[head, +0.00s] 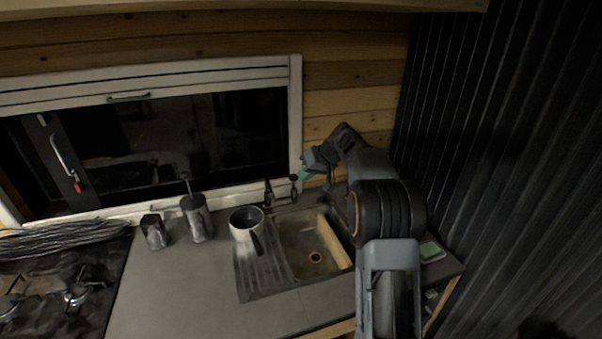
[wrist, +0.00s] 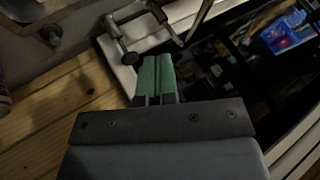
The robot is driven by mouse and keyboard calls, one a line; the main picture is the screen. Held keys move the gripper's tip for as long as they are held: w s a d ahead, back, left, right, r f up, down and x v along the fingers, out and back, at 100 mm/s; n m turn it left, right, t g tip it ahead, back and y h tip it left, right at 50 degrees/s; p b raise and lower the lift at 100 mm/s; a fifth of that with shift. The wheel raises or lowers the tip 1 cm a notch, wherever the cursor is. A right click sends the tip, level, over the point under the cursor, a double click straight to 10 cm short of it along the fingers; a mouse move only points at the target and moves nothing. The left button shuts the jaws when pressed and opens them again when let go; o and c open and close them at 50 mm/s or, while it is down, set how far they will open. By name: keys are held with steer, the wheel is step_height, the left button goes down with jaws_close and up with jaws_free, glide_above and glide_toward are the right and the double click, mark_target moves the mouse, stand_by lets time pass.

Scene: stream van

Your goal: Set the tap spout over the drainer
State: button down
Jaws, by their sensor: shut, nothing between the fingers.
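The dark tap (head: 293,188) stands behind the sink, under the window. A second dark upright piece (head: 268,192) is left of it, near the drainer's back end; I cannot tell whether that is the spout's end. The ribbed metal drainer (head: 262,276) lies left of the sink bowl (head: 303,241). A pale pot with a dark handle (head: 243,238) stands on the drainer's back part. My gripper (head: 303,175) is at the tap's top. In the wrist view its green fingers (wrist: 155,75) are shut and empty, close beside the metal tap (wrist: 131,58); contact is unclear.
A wooden strip (head: 333,243) lies along the sink's right side. A green sponge-like block (head: 431,250) is right of my arm. The front left counter (head: 180,290) is clear.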

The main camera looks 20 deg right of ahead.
steer(key=w+a+f+p, duration=0.3)
steer(key=a+f, duration=0.1)
steer(key=a, duration=0.3)
steer(key=shift+a+f, duration=0.25)
steer(key=shift+f, duration=0.1)
